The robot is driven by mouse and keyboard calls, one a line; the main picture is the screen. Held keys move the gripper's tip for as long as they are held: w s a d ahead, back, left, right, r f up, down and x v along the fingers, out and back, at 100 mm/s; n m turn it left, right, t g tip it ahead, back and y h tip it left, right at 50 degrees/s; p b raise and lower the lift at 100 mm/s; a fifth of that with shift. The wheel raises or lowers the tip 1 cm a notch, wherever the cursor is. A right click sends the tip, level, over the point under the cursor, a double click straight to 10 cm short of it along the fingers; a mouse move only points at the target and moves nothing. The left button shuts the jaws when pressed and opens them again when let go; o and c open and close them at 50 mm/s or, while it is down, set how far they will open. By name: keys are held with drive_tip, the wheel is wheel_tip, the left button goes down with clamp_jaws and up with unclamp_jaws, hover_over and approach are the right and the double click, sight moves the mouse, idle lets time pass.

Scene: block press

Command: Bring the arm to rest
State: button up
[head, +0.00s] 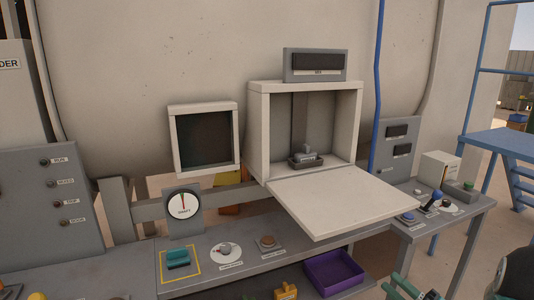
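My gripper's fingers cannot be made out in the head view. Green and dark parts, which look like parts of my own body, cut into the lower right corner. The press chamber (256,135) is a pale box with its door (345,202) folded down flat towards me. Inside it, a small grey piece sits on a dark tray (306,161). A teal block (177,259) lies on a yellow-outlined pad on the grey bench (225,285). Nothing is seen touching the chamber or the block.
A dial gauge (183,203) stands behind the pad. A round knob (225,250) and a button (268,243) are on the bench. A purple bin (334,272) sits below. A side table (450,215) at right carries buttons and a lever. A blue pipe (377,90) runs vertically.

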drive_tip(key=s+a+r+n+g+h, duration=0.1)
drive_tip(key=s+a+r+n+g, duration=0.1)
drive_tip(key=s+a+n+g, duration=0.45)
drive_tip(key=s+a+r+n+g+h, duration=0.15)
drive_tip(key=s+a+g, duration=0.25)
drive_tip(key=a+g, duration=0.65)
drive_tip(key=s+a+t+h, duration=0.1)
drive_tip(key=s+a+h, duration=0.2)
drive_tip(key=s+h, duration=0.35)
drive_tip(key=s+d+r+n+t+h, duration=0.2)
drive_tip(key=d+r+t+h, duration=0.1)
drive_tip(key=r+t+h, duration=0.2)
drive_tip(key=shift+d+r, duration=0.2)
drive_tip(key=shift+d, duration=0.05)
